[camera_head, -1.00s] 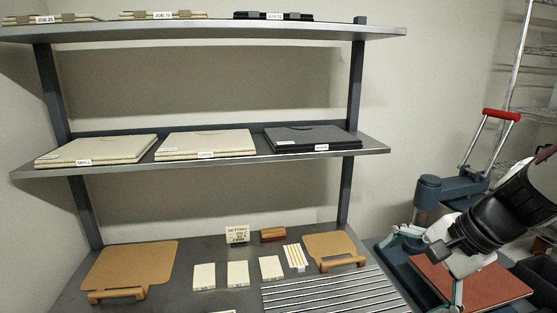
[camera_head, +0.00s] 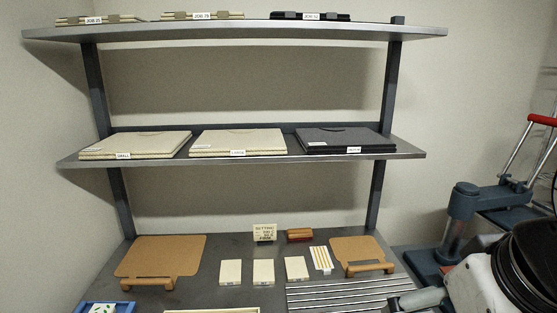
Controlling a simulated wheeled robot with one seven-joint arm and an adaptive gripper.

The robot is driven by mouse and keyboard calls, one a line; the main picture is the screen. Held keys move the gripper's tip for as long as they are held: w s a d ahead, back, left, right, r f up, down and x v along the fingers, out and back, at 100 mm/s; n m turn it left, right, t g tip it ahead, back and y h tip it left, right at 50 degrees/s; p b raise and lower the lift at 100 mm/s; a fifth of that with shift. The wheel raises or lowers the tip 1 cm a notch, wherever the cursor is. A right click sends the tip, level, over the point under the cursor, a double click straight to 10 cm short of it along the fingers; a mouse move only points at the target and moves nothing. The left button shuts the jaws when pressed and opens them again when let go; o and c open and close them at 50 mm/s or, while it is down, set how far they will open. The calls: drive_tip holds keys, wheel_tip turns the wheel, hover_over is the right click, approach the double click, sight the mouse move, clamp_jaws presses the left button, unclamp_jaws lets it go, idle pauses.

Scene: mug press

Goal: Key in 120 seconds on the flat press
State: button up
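The flat press (camera_head: 470,215) stands at the right, cut by the frame edge. Its blue-grey body and part of its red-gripped handle (camera_head: 541,120) show; its keypad or display is not visible. My arm (camera_head: 515,270) covers the lower right in front of the press.
A table (camera_head: 225,250) holds two tan boards with handles (camera_head: 160,257), several cream cards (camera_head: 264,272), a red-brown block (camera_head: 300,235), and a slatted rack (camera_head: 345,293). Two shelves above hold folders (camera_head: 238,142) and labelled clipboards (camera_head: 203,16). A blue tray (camera_head: 105,308) is at lower left.

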clamp_jaws()
idle(1.4)
